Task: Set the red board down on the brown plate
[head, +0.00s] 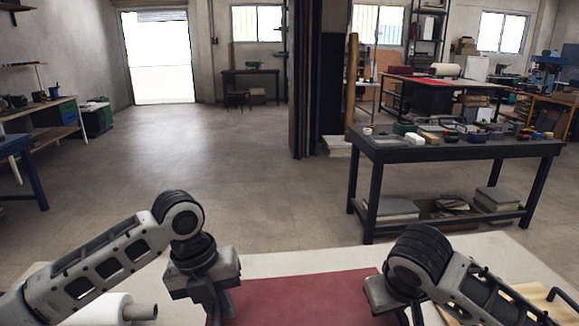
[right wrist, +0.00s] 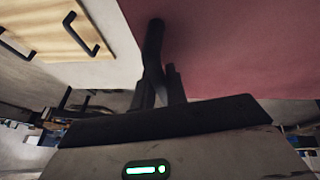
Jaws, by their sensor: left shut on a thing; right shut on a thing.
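The red board (head: 300,297) spans between my two grippers over the pale table, its near part cut off by the picture's lower edge. In the right wrist view the red board (right wrist: 225,50) fills the upper right. My left gripper (head: 222,304) is shut on its left edge. My right gripper (head: 408,314) is shut on its right edge, and its dark fingers show in the right wrist view (right wrist: 163,62). A light-brown wooden plate (head: 538,298) with black handles lies right of my right arm; the plate (right wrist: 45,28) is apart from the board. Whether the board touches the table cannot be told.
A white roll (head: 95,312) with a grey core lies at the table's left. The pale tabletop (head: 300,262) is bare behind the board. A dark workbench (head: 455,150) with small items stands beyond, at the right. Open floor (head: 200,145) lies behind the table.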

